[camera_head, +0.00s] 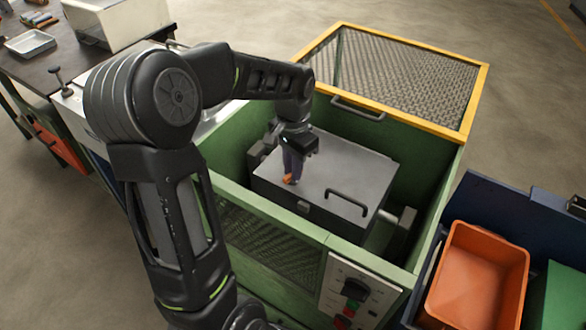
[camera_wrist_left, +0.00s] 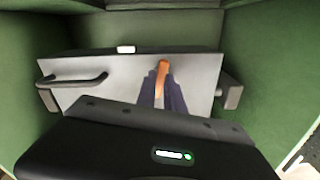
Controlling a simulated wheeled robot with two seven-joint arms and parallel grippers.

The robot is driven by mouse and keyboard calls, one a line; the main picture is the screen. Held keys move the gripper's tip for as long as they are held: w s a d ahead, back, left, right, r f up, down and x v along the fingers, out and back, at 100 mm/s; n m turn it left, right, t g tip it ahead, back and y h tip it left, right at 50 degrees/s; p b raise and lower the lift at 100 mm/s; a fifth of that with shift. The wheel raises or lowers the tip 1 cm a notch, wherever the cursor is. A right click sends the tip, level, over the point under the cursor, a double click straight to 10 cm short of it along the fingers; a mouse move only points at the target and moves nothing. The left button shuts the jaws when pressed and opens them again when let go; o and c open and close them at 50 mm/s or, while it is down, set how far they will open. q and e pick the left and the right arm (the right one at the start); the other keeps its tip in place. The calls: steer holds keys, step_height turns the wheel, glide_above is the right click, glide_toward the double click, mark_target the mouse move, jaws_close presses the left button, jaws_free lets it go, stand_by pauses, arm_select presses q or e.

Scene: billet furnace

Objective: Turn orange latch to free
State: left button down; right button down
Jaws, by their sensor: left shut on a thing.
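The orange latch (camera_head: 289,179) sits on top of a grey box (camera_head: 333,172) inside the green machine. In the left wrist view the latch (camera_wrist_left: 161,72) shows between the two dark fingers. My left gripper (camera_head: 291,172) reaches down into the machine and is shut on the latch. The fingers hide the latch's lower part in the wrist view. The grey box has a dark handle (camera_head: 347,202), apart from the latch, which also shows in the wrist view (camera_wrist_left: 75,79). My right gripper is not in view.
The green machine's walls (camera_head: 445,200) surround the box closely. A yellow-framed mesh lid (camera_head: 405,80) stands open at the back. A control panel (camera_head: 357,292) is on the front. An orange bin (camera_head: 477,275) stands at right, and a dark table (camera_head: 40,68) with a tray (camera_head: 30,43) at left.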

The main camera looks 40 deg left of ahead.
arm_select(q)
steer(key=shift+n, duration=1.4)
steer(key=c, duration=1.4)
jaws_free()
steer(key=shift+c, duration=0.2)
step_height(320, 180, up, 8)
steer(key=shift+f, duration=0.1)
steer(key=shift+s, duration=0.1)
